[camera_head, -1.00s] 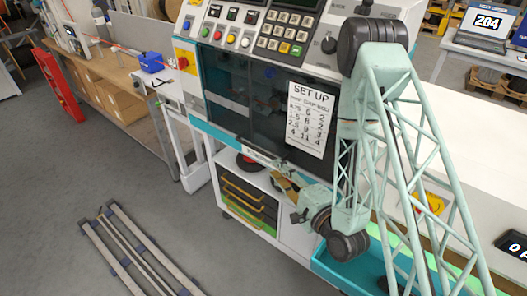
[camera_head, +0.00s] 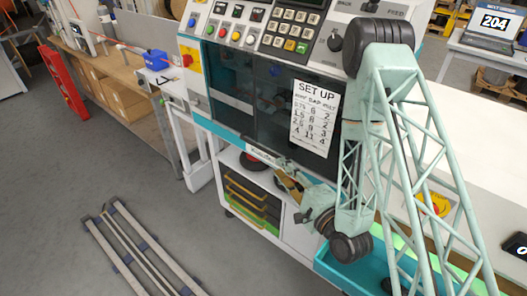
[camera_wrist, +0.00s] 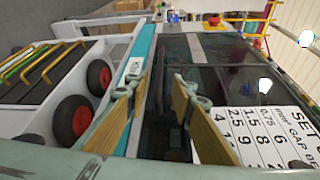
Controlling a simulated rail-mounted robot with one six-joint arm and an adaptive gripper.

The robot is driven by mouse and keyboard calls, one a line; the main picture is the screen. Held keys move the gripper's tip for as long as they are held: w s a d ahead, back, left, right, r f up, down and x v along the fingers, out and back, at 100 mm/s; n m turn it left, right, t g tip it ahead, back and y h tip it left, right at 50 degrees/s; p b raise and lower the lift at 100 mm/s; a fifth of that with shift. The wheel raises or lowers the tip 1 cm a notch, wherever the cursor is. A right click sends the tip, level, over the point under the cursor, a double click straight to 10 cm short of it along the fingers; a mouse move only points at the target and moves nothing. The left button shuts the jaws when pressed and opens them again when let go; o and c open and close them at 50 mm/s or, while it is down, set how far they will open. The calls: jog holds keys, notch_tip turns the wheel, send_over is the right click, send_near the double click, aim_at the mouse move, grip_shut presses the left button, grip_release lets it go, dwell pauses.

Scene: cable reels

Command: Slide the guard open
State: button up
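The guard (camera_head: 272,100) is a dark see-through panel across the front of the machine, with a SET UP sheet (camera_head: 315,118) on it. In the wrist view the guard (camera_wrist: 232,72) fills the right half. My gripper (camera_head: 289,186) is at the lower edge of the guard, below the sheet. In the wrist view my gripper (camera_wrist: 153,100) is open, with its two tan fingers apart. A dark upright strip (camera_wrist: 156,85) along the guard's edge shows between the fingers. I cannot tell whether either finger touches it.
A control panel (camera_head: 255,28) with buttons and a keypad is above the guard. A shelf with trays (camera_head: 252,200) is below. A teal tray (camera_head: 340,272) is beneath my arm. Metal rails (camera_head: 140,250) lie on the floor at left, with clear floor around.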

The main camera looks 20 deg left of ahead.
aim_at(263, 150)
jog(key=shift+b+x, duration=1.15)
jog(key=shift+b, duration=2.15)
jog(key=shift+b+x, duration=0.45)
jog(key=shift+x, duration=5.15)
jog(key=shift+s, duration=0.1)
jog(key=shift+c, duration=0.7)
grip_shut()
